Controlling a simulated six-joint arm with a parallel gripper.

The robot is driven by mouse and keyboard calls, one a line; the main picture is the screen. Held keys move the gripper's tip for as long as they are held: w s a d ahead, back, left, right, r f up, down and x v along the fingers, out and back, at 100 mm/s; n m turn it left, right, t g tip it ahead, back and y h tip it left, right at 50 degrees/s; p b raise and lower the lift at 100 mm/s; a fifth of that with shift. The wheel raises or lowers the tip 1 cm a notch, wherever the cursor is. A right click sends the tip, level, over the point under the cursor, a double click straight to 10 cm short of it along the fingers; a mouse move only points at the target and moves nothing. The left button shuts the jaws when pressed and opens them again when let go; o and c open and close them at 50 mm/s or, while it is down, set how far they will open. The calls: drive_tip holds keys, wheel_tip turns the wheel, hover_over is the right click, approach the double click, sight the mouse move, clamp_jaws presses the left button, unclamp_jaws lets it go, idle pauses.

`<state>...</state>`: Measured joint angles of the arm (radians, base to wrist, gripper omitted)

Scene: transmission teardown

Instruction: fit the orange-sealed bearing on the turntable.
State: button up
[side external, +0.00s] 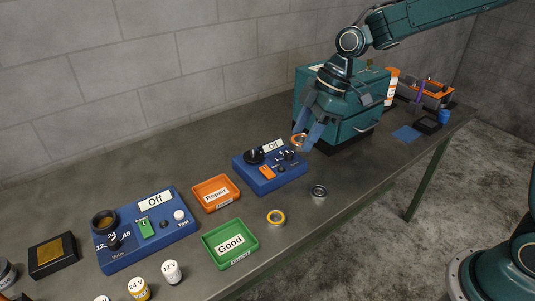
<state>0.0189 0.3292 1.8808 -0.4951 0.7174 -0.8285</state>
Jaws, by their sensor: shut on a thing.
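My gripper (308,138) is shut on the orange-sealed bearing (298,139), a small ring with an orange face. It holds the bearing above the right end of a small blue box marked "Off" (272,181). A black round part (254,156), which looks like the turntable, is on the left of that box. The bearing is to the right of this round part and apart from it. The blue fingers hide part of the bearing.
A yellow-sealed bearing (276,217) and a dark-sealed one (319,192) lie on the bench. An orange Repair tray (232,201) and a green Good tray (207,242) stand nearby. A larger blue tester (127,257) is at left. A teal machine (345,132) stands behind my gripper.

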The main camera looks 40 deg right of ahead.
drive_tip(key=w+f, duration=0.2)
drive_tip(key=w, duration=0.6)
drive_tip(key=w+a+f, duration=0.1)
drive_tip(key=w+f, duration=0.2)
drive_tip(key=w, duration=0.6)
drive_tip(key=shift+w+a+f, duration=0.2)
drive_tip(key=shift+w+a, duration=0.05)
drive_tip(key=shift+w, duration=0.05)
drive_tip(key=shift+f, duration=0.15)
hover_over(256, 155)
drive_tip(key=shift+w+d+f, duration=0.1)
drive_tip(key=shift+f, duration=1.1)
drive_tip(key=shift+w+d+f, duration=0.1)
drive_tip(key=shift+f, duration=1.05)
drive_tip(key=shift+f, duration=1.5)
idle(0.5)
drive_tip(key=o, duration=1.5)
drive_tip(key=shift+o, duration=0.2)
drive_tip(key=shift+r, duration=0.15)
